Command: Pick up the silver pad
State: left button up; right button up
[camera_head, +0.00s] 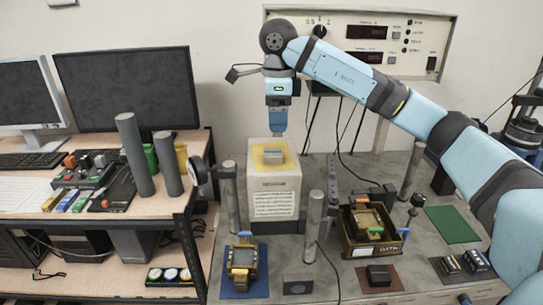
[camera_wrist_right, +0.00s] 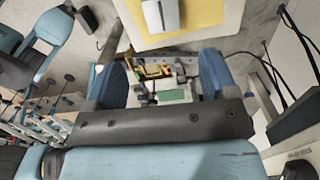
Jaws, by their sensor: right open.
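The silver pad (camera_head: 274,153) is a small grey block lying on a yellow square (camera_head: 260,165) on top of a white box (camera_head: 274,185). In the right wrist view the silver pad (camera_wrist_right: 163,14) shows at the top edge, partly cut off, on the yellow surface. My right gripper (camera_head: 279,126) points down above the pad, apart from it. In the wrist view its blue fingers (camera_wrist_right: 163,80) are spread with nothing held between them. My left gripper is not in view.
Metal posts (camera_head: 314,212) and a dial gauge (camera_head: 197,170) stand near the white box. A bin of parts (camera_head: 371,246) is to the right. A yellow device on a blue mat (camera_head: 231,288) is in front. A control panel (camera_head: 390,42) is on the wall behind.

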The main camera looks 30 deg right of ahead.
aim_at(273, 152)
jog(key=f, duration=0.3)
jog(key=shift+w+f, duration=0.15)
jog(key=shift+w, duration=0.15)
jog(key=shift+f, duration=0.35)
jog(key=shift+s+a+f, duration=0.1)
jog(key=shift+f, duration=0.3)
jog(key=f, duration=0.1)
jog(key=f+p, duration=0.1)
jog(key=f, duration=0.1)
jog(key=shift+w+a+f, duration=0.2)
jog(key=shift+w+f, duration=0.15)
jog(key=shift+f, duration=0.45)
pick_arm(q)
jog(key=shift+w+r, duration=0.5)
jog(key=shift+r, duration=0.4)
pick_arm(e)
jog(key=shift+s, duration=0.1)
jog(key=shift+c, duration=0.3)
jog(key=c, duration=1.2)
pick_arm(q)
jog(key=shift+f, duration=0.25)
